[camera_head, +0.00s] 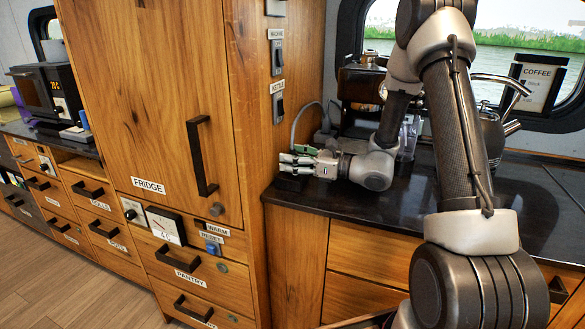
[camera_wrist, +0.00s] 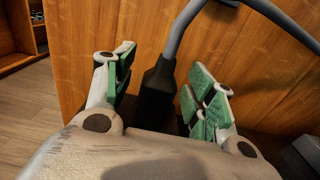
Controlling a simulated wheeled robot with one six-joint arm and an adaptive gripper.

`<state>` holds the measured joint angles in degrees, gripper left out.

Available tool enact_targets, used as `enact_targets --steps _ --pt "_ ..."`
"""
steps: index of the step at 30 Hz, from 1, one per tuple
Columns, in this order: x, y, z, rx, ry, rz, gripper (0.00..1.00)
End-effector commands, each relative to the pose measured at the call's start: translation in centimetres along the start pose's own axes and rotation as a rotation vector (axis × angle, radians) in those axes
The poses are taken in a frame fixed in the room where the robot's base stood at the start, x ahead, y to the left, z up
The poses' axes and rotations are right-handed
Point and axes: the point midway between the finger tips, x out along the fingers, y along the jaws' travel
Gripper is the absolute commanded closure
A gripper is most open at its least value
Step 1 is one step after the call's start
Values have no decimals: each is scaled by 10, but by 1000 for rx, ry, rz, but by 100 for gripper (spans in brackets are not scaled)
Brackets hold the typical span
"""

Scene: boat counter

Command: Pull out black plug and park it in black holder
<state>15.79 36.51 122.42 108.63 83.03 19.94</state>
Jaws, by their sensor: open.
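A black plug (camera_wrist: 157,88) with a grey cable stands close to upright between the fingers of my gripper (camera_wrist: 155,92) in the wrist view. The green-padded fingers are open, with a gap on each side of the plug. The plug's lower end goes down into a dark area behind my gripper's body, and I cannot tell how it sits there. In the head view my gripper (camera_head: 300,160) is low over the counter's left end. A dark block (camera_head: 289,183), perhaps the black holder, shows just below it. The grey cable (camera_head: 296,122) arcs up and right from there.
The wooden cabinet wall (camera_head: 248,100) stands close left of my gripper, with switches (camera_head: 278,107) on it. A coffee machine (camera_head: 360,85) and a kettle (camera_head: 492,125) stand behind my arm. The dark counter (camera_head: 345,210) is bare at the front.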

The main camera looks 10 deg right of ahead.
Motion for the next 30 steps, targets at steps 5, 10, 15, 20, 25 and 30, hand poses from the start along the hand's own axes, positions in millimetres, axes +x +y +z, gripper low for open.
enact_targets --steps 5,10,15,20,25,30 --pt "2 0 0 0 1 0 45" --pt "2 0 0 0 1 0 66" --pt "1 0 0 0 1 0 95" --pt "1 0 0 0 1 0 95" --pt "1 0 3 -1 0 0 95" --pt "1 0 19 -4 0 1 95"
